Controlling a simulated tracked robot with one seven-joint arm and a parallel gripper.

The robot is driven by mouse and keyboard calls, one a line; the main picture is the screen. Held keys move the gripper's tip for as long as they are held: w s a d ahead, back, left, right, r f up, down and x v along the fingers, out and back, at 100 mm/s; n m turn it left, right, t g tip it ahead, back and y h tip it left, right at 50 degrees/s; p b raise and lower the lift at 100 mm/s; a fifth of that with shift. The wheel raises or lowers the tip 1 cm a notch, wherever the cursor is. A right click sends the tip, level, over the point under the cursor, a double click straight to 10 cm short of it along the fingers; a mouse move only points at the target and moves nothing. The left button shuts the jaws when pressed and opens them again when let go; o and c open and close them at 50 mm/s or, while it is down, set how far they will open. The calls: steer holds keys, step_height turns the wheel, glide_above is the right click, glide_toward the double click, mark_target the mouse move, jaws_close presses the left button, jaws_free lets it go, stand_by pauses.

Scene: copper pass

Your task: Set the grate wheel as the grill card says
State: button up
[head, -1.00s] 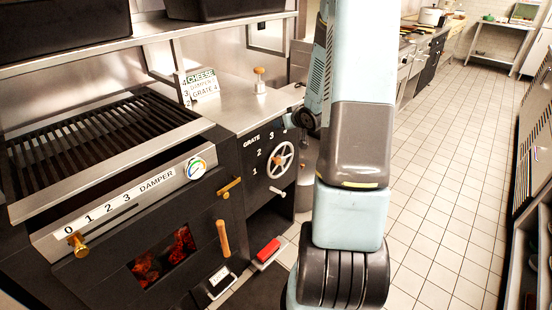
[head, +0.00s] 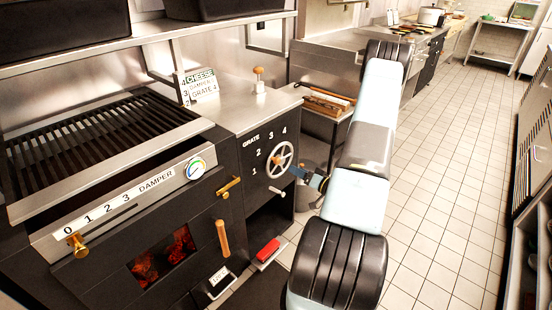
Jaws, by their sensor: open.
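The grate wheel (head: 281,160) is a pale spoked handwheel on the black front panel, with GRATE and the numbers 1 to 4 arced around it. Its present setting is too small to read surely. The grill card (head: 201,86) stands on the steel top; it reads CHEESE, a DAMPER line whose number is unclear, and GRATE 4. My gripper (head: 300,173) is open at the right side of the wheel, fingers pointing left at its rim. I cannot tell whether it touches the rim. The fingertips are small and partly lost against the dark panel.
A red-topped block (head: 267,250) lies low ahead. Tiled floor (head: 440,230) is clear at right.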

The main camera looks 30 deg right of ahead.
mark_target(273, 158)
steer(key=x, duration=1.3)
steer(key=shift+w+a, duration=0.15)
steer(key=shift+w, duration=0.15)
